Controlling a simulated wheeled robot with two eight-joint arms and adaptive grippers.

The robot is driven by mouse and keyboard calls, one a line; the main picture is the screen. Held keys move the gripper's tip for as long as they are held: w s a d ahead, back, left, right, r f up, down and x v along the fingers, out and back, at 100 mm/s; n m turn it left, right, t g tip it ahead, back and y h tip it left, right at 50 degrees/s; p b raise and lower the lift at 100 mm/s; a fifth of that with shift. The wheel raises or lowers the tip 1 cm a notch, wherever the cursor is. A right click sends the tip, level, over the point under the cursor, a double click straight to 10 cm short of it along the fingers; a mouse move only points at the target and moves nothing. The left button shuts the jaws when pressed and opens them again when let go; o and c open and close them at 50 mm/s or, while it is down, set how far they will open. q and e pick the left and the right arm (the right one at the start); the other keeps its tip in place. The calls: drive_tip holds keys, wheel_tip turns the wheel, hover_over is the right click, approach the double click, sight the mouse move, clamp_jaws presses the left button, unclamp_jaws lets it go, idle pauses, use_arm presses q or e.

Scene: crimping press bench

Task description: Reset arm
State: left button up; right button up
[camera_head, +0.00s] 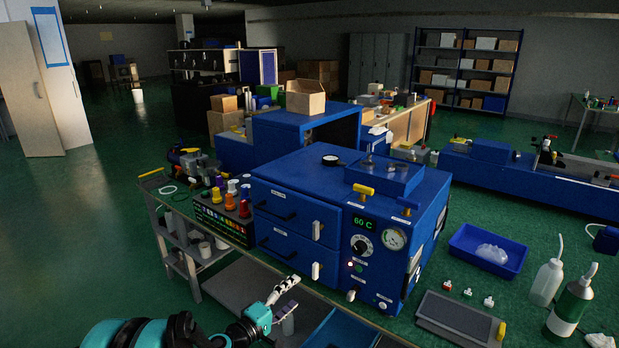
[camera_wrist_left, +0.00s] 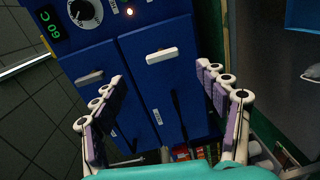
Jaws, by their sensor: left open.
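My left gripper (camera_head: 284,291) is in front of the blue crimping press (camera_head: 345,215), low near the bench's front edge. It also shows in the left wrist view (camera_wrist_left: 165,88), where its two fingers are spread apart with nothing between them. Beyond the fingers are the blue press front with two pale drawer handles (camera_wrist_left: 162,55), the dial (camera_wrist_left: 85,12) and the green display (camera_wrist_left: 48,25). The fingers look apart from the press. In the head view the display (camera_head: 362,223) reads 60 C. My right gripper is not in view.
Left of the press stands a rack of coloured spools (camera_head: 230,200). To the right are a blue tray (camera_head: 487,250) with a clear bag, a grey flat box (camera_head: 457,318), and two bottles (camera_head: 568,308). A shelf (camera_head: 240,285) lies below the bench top. The floor at left is open.

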use_arm(q)
drive_tip(key=s+r+m+g+y, duration=0.2)
drive_tip(key=s+r+m+g, duration=0.15)
drive_tip(key=s, duration=0.35)
drive_tip(key=s+a+f+m+g+y, duration=0.1)
drive_tip(key=s+a+m+y, duration=0.2)
drive_tip(key=s+a, duration=0.3)
drive_tip(key=s+a+f+m+g+y, duration=0.1)
drive_tip(key=s+a+y, duration=0.4)
drive_tip(key=s, duration=1.2)
drive_tip(key=shift+a+m+g, duration=0.35)
drive_tip(key=shift+m+g, duration=0.3)
drive_tip(key=shift+m, duration=0.5)
